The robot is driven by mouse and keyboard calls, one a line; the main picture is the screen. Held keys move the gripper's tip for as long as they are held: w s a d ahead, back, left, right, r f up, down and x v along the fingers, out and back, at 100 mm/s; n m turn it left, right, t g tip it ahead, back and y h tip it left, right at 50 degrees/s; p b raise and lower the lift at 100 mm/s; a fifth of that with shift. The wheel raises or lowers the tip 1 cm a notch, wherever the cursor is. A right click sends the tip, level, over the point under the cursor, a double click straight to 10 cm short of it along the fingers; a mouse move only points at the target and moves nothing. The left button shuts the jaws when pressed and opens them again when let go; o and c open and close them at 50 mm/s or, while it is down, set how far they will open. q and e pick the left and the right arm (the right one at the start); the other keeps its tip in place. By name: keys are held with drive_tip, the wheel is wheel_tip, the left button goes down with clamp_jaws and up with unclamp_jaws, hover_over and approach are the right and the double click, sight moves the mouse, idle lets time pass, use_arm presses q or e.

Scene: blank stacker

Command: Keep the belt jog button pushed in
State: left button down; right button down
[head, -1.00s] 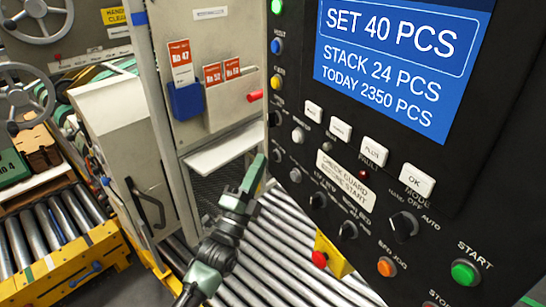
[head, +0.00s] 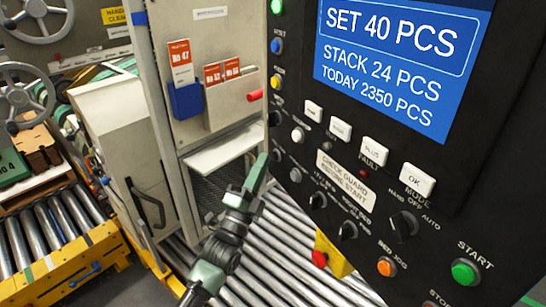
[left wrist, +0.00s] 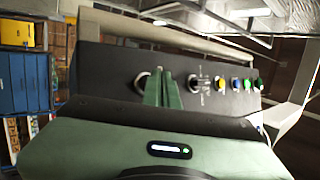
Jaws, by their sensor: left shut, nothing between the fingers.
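My left gripper (head: 259,168) is shut, with green fingers, at the left edge of the black control panel (head: 455,225). In the left wrist view the closed fingers (left wrist: 165,82) reach the panel face beside a round, silver-ringed button (left wrist: 141,80), partly covering it. A small round control (head: 277,155) shows just beyond the fingertips in the head view. No readable label marks it as belt jog, and I cannot tell whether it is touched or pushed in. An orange button (head: 386,266) has a label that looks like "BED JOG". My right gripper is not in view.
A green START button (head: 465,272), an OK key (head: 417,181) and several black knobs share the panel. A blue screen (head: 390,60) is above. A roller conveyor (head: 285,250) runs below. A grey cabinet (head: 215,80) stands behind my left arm.

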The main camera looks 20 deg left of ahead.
use_arm(q)
drive_tip(key=shift+w+d, duration=0.3)
idle(2.4)
drive_tip(key=shift+s+a, duration=0.1)
idle(0.7)
drive_tip(key=shift+s+a, duration=0.45)
drive_tip(key=shift+s, duration=0.1)
drive_tip(key=shift+s+a+p, duration=0.45)
drive_tip(key=shift+s+a, duration=0.35)
drive_tip(key=shift+s, duration=0.2)
drive_tip(key=shift+s+a+p, duration=0.4)
drive_tip(key=shift+s+a, duration=0.4)
drive_tip(key=shift+s, duration=0.15)
